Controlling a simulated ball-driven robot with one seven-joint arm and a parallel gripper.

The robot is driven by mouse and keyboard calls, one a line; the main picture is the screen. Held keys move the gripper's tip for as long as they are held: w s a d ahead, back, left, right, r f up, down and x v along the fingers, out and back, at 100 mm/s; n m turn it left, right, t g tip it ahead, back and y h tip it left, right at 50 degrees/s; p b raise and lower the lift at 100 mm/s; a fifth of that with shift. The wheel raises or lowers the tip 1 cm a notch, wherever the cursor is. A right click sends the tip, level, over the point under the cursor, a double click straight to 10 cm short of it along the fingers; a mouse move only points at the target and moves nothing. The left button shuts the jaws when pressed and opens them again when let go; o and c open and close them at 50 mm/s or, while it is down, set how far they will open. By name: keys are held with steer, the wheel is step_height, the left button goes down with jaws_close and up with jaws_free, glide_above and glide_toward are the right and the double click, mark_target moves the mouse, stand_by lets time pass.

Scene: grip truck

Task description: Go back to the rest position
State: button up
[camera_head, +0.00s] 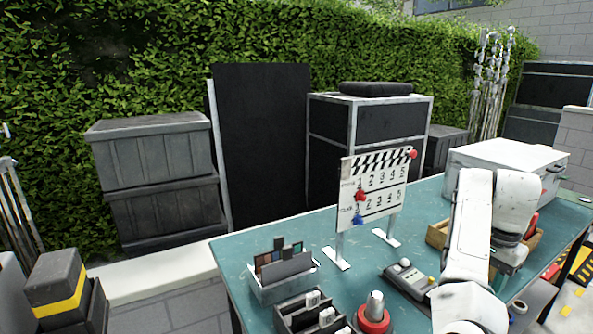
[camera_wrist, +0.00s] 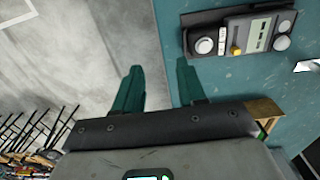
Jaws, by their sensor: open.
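My gripper (camera_wrist: 160,75) shows in the wrist view with its two dark green fingers apart and nothing between them. Its fingers lie over the grey floor and the edge of the teal table (camera_wrist: 215,70). In the head view my white arm is bent over the right part of the table (camera_head: 290,235); I cannot make out the fingertips there.
A clapper board (camera_head: 372,190) stands on the table. A grey device with knobs (camera_head: 408,279) lies near my arm; it also shows in the wrist view (camera_wrist: 240,35). A wooden tray (camera_head: 437,234) is partly behind my arm. A white case (camera_head: 505,157) stands at the back right.

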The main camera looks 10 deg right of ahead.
steer(key=s+a+f+n+h, duration=0.35)
steer(key=s+f+n, duration=0.25)
steer(key=s+f, duration=1.15)
steer(key=s+a+f+n+y, duration=0.1)
steer(key=s+a+f+n, duration=0.1)
steer(key=s+a, duration=0.3)
steer(key=s+a+f+n+y, duration=0.1)
steer(key=s+a+f+n, duration=0.1)
steer(key=s+a, duration=0.3)
steer(key=s+a+f+n+t+y, duration=0.1)
steer(key=s+a+f+n, duration=0.2)
steer(key=s+a, duration=0.3)
steer(key=shift+s+n, duration=0.3)
steer(key=shift+s, duration=0.8)
steer(key=shift+f, duration=0.1)
